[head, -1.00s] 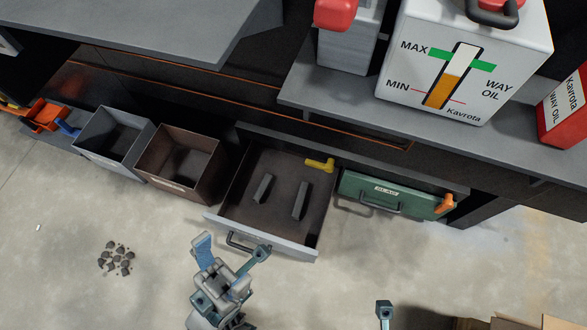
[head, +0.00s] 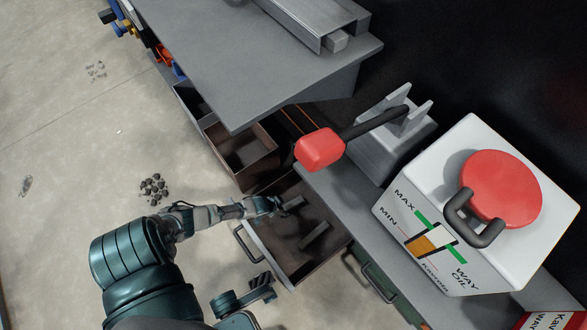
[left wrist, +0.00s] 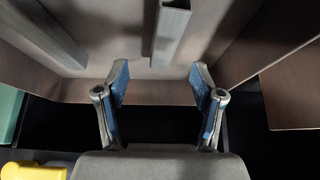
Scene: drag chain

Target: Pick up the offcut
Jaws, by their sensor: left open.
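Two short grey metal bars lie in the open drawer (head: 322,268). The nearer bar to my gripper (head: 293,203), which I take for the offcut, also shows in the left wrist view (left wrist: 170,35). The other bar (head: 314,236) lies to its right and shows at the upper left of the left wrist view (left wrist: 46,32). My left gripper (head: 276,206) is over the drawer, close to the first bar. In the left wrist view its fingers (left wrist: 158,85) are open and empty, with that bar's end ahead of the gap. My right gripper (head: 255,290) shows partly at the bottom.
A brown bin (head: 245,150) stands beside the drawer. Dark lumps (head: 153,188) lie on the floor. A yellow piece (left wrist: 32,171) shows at the left wrist view's lower left.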

